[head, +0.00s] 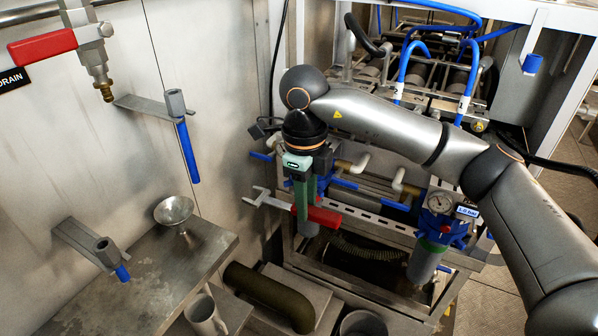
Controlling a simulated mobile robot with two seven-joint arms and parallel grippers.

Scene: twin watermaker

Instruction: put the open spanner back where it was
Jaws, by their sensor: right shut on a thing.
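My right gripper (305,200) reaches down from the upper right, in front of the watermaker frame. Its fingers are shut on the open spanner (322,216), which has a red handle and a grey open-ended jaw. The spanner lies roughly level, with its jaw pointing left toward the wall and its red handle to the right. My left gripper is not in view.
Wall brackets hold blue-handled tools (187,150). A metal bench (150,275) carries a steel funnel (174,211); a grey mug (205,316) stands lower. A red-handled drain valve (45,47) is at upper left. A filter housing (424,262) and gauge (439,202) stand right of the spanner.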

